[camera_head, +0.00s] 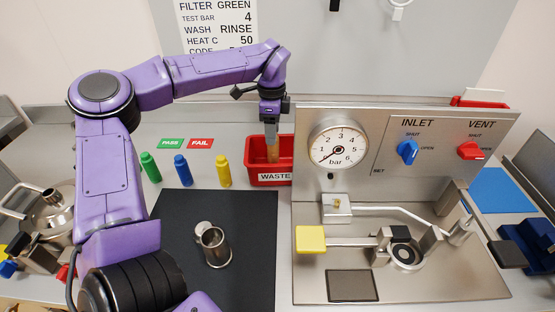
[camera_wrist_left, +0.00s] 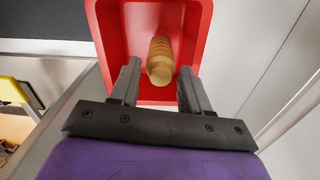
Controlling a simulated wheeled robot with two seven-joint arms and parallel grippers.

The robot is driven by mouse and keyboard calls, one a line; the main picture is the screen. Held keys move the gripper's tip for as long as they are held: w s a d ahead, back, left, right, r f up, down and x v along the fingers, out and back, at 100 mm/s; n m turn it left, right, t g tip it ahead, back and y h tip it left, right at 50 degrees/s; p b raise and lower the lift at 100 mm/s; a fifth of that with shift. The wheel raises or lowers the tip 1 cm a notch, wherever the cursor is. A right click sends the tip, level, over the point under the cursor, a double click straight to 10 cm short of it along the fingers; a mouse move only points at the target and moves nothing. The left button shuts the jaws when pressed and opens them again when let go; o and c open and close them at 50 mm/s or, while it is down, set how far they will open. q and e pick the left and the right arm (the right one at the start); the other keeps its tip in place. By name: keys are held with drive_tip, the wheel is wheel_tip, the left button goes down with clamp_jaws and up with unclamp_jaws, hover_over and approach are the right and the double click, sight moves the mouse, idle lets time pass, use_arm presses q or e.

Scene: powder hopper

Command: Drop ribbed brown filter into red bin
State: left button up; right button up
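The ribbed brown filter (camera_wrist_left: 160,60) shows in the left wrist view between and beyond my left fingertips, with a gap on each side. It also shows in the head view (camera_head: 272,153), roughly upright, just below my left gripper (camera_head: 271,136) and at the mouth of the red bin (camera_head: 268,180). The bin carries a WASTE label. In the left wrist view, my left gripper (camera_wrist_left: 160,82) is open over the bin (camera_wrist_left: 205,20). I cannot tell whether the filter rests on the bin floor. My right gripper is not in view.
Green (camera_head: 150,167), blue (camera_head: 182,169) and yellow (camera_head: 223,171) bottles stand left of the bin. The panel with the gauge (camera_head: 338,148) stands close to the bin's right side.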

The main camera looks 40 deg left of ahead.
use_arm(q)
drive_tip(key=shift+o, duration=0.9)
drive_tip(key=shift+w, duration=0.2)
drive_tip(key=r, duration=0.2)
drive_tip(key=s+r+b, duration=0.1)
drive_tip(key=r, duration=0.2)
drive_tip(key=shift+s+a, duration=0.1)
drive_tip(key=shift+s, duration=0.05)
wheel_tip(320, 180, up, 6)
drive_tip(key=shift+s+r, duration=0.15)
drive_tip(key=shift+s, duration=0.1)
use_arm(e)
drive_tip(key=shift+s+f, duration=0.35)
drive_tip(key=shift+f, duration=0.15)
